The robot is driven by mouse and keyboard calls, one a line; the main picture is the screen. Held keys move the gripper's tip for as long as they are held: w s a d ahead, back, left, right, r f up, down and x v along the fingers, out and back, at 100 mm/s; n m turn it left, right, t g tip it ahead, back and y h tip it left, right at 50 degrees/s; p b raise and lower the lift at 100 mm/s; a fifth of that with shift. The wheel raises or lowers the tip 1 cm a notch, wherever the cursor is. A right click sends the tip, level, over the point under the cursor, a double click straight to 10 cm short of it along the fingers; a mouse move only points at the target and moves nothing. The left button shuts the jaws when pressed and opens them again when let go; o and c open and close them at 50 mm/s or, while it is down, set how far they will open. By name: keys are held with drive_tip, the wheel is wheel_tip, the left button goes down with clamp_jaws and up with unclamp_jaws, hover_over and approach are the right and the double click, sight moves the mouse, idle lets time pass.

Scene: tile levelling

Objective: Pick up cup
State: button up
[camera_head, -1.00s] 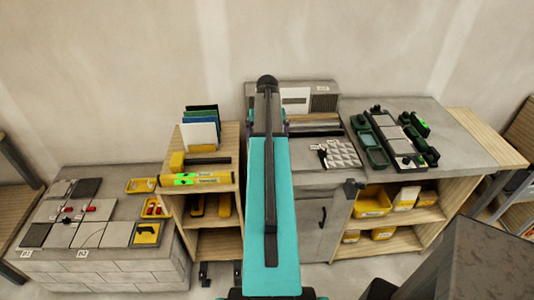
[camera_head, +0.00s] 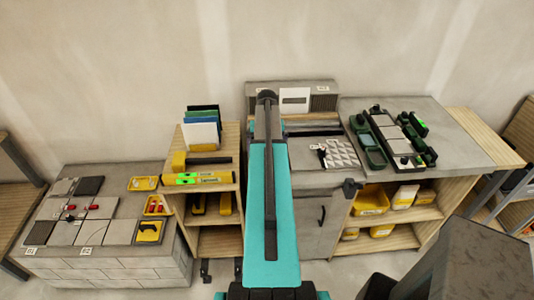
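I cannot make out a drinking cup. Small dark green and black round-topped pieces, possibly suction cups (camera_head: 406,119), lie around the grey tiles on the right worktop. They are too small to tell apart clearly. My teal arm (camera_head: 268,215) rises through the middle of the view, with its dark upper end in front of the middle bench. The arm hides part of that bench and the cabinet below it. I cannot see my gripper's fingers, and nothing held shows.
A low block bench (camera_head: 110,268) with tiles and yellow trays stands at left. A wooden shelf unit (camera_head: 220,226) beside it bears a yellow level (camera_head: 205,178) and upright coloured sheets (camera_head: 202,125). Yellow bins (camera_head: 371,203) sit under the right worktop (camera_head: 455,150).

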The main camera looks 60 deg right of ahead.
drive_tip(key=c, duration=1)
drive_tip(key=shift+r, duration=0.2)
drive_tip(key=shift+c, duration=0.2)
drive_tip(key=shift+r+b, duration=1.85)
drive_tip(key=shift+r, duration=3)
drive_tip(key=shift+r, duration=0.1)
wheel_tip(320, 180, up, 7)
drive_tip(key=p, duration=0.4)
drive_tip(key=shift+p, duration=0.3)
